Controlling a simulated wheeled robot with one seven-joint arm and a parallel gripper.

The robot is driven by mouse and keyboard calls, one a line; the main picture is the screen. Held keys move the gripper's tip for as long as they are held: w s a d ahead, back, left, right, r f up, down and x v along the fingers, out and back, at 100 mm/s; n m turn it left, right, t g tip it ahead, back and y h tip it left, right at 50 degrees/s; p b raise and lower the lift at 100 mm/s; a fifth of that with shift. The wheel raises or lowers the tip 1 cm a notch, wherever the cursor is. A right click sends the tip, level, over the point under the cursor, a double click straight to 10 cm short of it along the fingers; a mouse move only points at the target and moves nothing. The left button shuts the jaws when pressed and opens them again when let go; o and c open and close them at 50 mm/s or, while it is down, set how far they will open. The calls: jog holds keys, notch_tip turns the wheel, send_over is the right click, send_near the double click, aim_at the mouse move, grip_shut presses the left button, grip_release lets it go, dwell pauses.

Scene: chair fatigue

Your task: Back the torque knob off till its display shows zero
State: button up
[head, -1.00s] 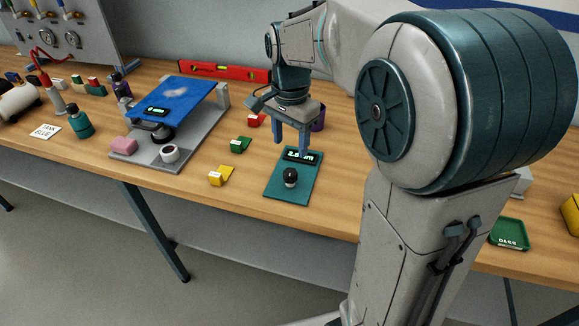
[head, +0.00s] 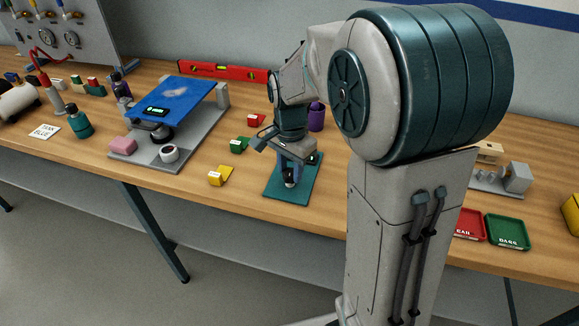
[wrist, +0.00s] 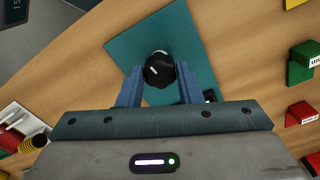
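The torque knob (wrist: 159,70) is black with a white pointer mark and stands on a teal plate (wrist: 118,48). My gripper (wrist: 159,66) is over the plate, with its two blue fingers apart on either side of the knob. Narrow gaps seem to show between fingers and knob, so it looks open and not clamped. In the head view, my gripper (head: 291,180) hides most of the knob. The black display (head: 314,158) is mostly hidden behind my gripper; its reading cannot be read. Only a corner of it shows in the wrist view (wrist: 210,96).
Yellow (head: 220,176), green (head: 239,145) and red (head: 256,120) blocks lie left of the plate. A purple cup (head: 316,117) stands behind it. A grey stand with a blue panel (head: 180,100) is further left. Red (head: 469,225) and green (head: 507,232) trays lie right of my arm.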

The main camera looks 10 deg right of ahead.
jog(key=shift+n, duration=0.3)
jog(key=shift+c, duration=0.3)
jog(key=n, duration=1)
jog(key=shift+r, duration=0.1)
jog(key=n, duration=0.3)
jog(key=shift+n, duration=0.3)
jog(key=n, duration=0.5)
jog(key=shift+w+n, duration=0.1)
jog(key=shift+n, duration=2.2)
jog(key=o, duration=1)
